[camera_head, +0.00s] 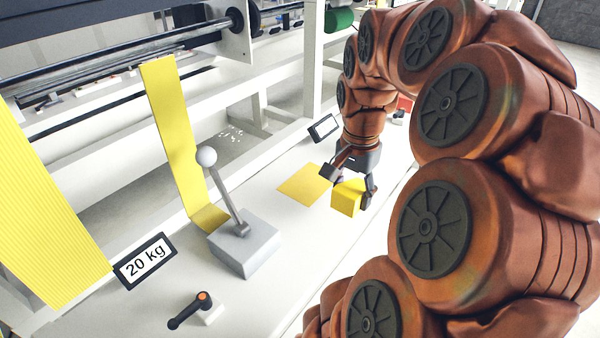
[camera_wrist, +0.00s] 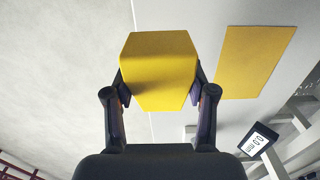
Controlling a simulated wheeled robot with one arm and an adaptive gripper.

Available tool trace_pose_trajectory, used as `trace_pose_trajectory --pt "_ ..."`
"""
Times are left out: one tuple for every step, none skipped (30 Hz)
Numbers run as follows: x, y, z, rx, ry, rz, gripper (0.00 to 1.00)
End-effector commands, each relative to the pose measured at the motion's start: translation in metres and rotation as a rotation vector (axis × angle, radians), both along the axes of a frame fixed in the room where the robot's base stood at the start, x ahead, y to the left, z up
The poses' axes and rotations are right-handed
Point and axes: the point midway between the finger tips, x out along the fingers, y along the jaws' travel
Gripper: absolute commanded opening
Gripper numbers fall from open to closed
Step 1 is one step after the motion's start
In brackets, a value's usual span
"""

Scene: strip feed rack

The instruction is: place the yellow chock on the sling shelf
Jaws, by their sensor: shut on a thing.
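The yellow chock (camera_head: 346,199) is a small block between the fingers of my gripper (camera_head: 348,186) in the head view. The wrist view shows my gripper (camera_wrist: 160,93) shut on the chock (camera_wrist: 160,65), one finger on each side. The chock is over or near the white shelf surface (camera_head: 280,230); I cannot tell how high above it. A flat yellow patch (camera_head: 304,186) lies on the white surface just left of the chock, and shows at the upper right of the wrist view (camera_wrist: 255,62). I cannot tell which part is the sling shelf.
A grey box with a ball-topped lever (camera_head: 245,250) stands left of my gripper. Yellow strips (camera_head: 170,125) hang from the rack rollers (camera_head: 120,62).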

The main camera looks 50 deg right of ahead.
Motion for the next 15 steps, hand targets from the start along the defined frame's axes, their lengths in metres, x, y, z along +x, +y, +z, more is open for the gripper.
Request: trace_pose_trajectory --pt "0.011 -0.001 0.0 0.002 0.002 0.006 0.12" --pt "0.017 -0.001 -0.001 0.003 0.003 0.007 0.12" --pt "0.025 -0.003 -0.002 0.004 0.004 0.008 0.12" --pt "0.031 -0.003 -0.003 0.005 0.004 0.009 0.12" --pt "0.037 -0.004 -0.003 0.005 0.004 0.009 0.12" --pt "0.044 -0.005 -0.004 0.004 0.004 0.01 0.12" --pt "0.05 -0.006 -0.004 0.004 0.004 0.01 0.12" --pt "0.055 -0.007 -0.005 0.004 0.004 0.009 0.12" --pt "0.063 -0.008 -0.005 0.004 0.004 0.009 0.12" --pt "0.068 -0.008 -0.006 0.004 0.004 0.009 0.12" --pt "0.074 -0.01 -0.006 0.004 0.003 0.009 0.12" --pt "0.081 -0.011 -0.007 0.004 0.003 0.009 0.12" --pt "0.086 -0.011 -0.007 0.003 0.003 0.008 0.12" --pt "0.091 -0.012 -0.008 0.003 0.003 0.008 0.12" --pt "0.098 -0.013 -0.009 0.004 0.004 0.009 0.12"
